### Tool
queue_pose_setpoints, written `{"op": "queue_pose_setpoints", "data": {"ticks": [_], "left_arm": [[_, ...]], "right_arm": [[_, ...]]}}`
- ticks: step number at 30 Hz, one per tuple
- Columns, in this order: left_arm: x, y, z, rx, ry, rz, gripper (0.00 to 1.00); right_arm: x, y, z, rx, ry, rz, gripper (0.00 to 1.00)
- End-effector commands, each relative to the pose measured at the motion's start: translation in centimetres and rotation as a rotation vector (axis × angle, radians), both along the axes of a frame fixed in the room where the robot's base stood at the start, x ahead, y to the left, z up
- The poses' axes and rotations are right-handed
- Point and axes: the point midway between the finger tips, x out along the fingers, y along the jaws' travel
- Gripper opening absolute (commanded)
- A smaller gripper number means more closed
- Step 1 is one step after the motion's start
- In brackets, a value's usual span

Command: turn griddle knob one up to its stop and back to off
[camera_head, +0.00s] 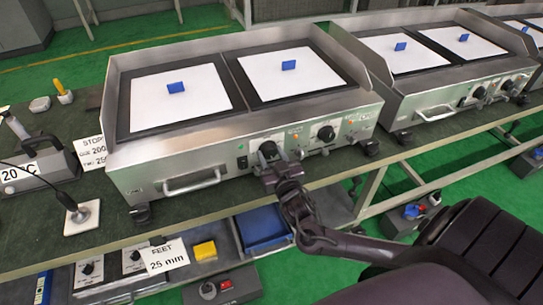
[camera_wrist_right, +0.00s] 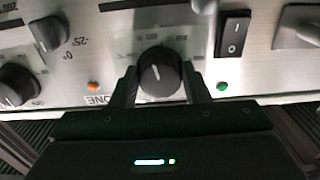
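Griddle knob one (camera_wrist_right: 160,72) is a round black knob on the front panel of the near steel griddle (camera_head: 225,160), between a green light (camera_wrist_right: 222,86) and an orange light (camera_wrist_right: 93,86). In the head view the knob (camera_head: 267,149) is partly covered by my right gripper (camera_head: 268,160). In the wrist view the two fingers of my right gripper (camera_wrist_right: 160,82) stand on either side of the knob, close against its sides; it appears shut on it. A pale pointer line shows on the knob face. My left gripper is not in view.
A second knob (camera_head: 326,133) sits to the right on the panel. A rocker switch (camera_wrist_right: 233,34) and a bar handle (camera_head: 192,182) are on the other side of knob one. White plates with blue blocks (camera_head: 176,87) lie on top. Another griddle (camera_head: 425,95) stands to the right.

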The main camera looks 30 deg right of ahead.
Motion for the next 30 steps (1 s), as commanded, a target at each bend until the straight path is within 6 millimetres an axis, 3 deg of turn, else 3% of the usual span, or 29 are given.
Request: {"op": "queue_pose_setpoints", "data": {"ticks": [1, 4, 14, 30], "left_arm": [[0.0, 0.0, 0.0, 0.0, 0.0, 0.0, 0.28], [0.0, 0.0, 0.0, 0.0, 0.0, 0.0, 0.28], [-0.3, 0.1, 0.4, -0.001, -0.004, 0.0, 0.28], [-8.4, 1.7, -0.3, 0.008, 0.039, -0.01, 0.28]], "right_arm": [[0.0, 0.0, 0.0, 0.0, 0.0, 0.001, 0.32], [0.0, 0.0, 0.0, 0.0, 0.0, 0.001, 0.19], [0.0, 0.0, 0.1, -0.047, 0.013, -0.001, 0.19], [0.0, -0.1, 0.4, -0.465, 0.113, -0.001, 0.19]]}}
